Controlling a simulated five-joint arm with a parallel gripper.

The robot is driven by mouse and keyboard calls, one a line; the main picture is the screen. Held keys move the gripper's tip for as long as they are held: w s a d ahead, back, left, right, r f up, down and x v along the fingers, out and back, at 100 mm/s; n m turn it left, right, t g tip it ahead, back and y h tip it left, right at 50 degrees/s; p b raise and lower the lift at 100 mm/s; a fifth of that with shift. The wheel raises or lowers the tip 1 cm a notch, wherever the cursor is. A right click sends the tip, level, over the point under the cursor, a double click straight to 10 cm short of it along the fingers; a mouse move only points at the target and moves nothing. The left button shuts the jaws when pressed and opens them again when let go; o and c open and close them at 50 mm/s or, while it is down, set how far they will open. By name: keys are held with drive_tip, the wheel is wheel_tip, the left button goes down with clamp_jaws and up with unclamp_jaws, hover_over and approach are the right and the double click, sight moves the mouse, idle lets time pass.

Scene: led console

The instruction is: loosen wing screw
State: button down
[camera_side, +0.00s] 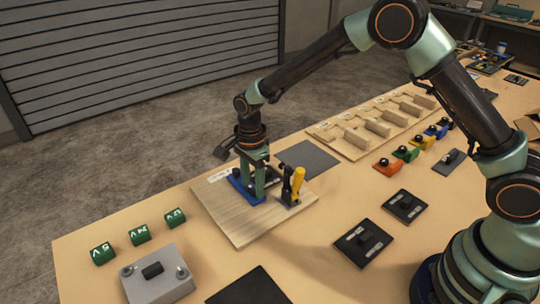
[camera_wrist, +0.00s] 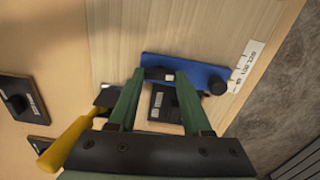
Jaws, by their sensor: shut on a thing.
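A blue fixture (camera_side: 237,188) lies on a wooden board on the table. It also shows in the wrist view as a blue bar (camera_wrist: 190,70) with a round black knob (camera_wrist: 217,86) at its right end. My gripper (camera_side: 256,190) points down over the fixture. In the wrist view its green fingertips (camera_wrist: 160,75) are either side of a small dark part (camera_wrist: 155,74) at the blue bar and hold it. I cannot tell for sure that this part is the wing screw. A dark labelled block (camera_wrist: 165,103) shows between the fingers.
A toggle clamp with a yellow handle (camera_side: 298,181) stands close to the right of my gripper. The wooden board (camera_side: 240,228) has bare room in front. Green blocks (camera_side: 139,235), a grey box (camera_side: 158,275) and black plates (camera_side: 364,242) lie around it.

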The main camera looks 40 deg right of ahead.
drive_tip(key=n, duration=0.9)
drive_tip(key=shift+n, duration=0.3)
drive_tip(key=n, duration=0.5)
drive_tip(key=shift+f, duration=0.1)
drive_tip(key=n, duration=1.3)
drive_tip(key=shift+s, duration=0.1)
drive_tip(key=n, duration=0.3)
drive_tip(key=shift+d+f+n, duration=0.1)
drive_tip(key=shift+n, duration=2)
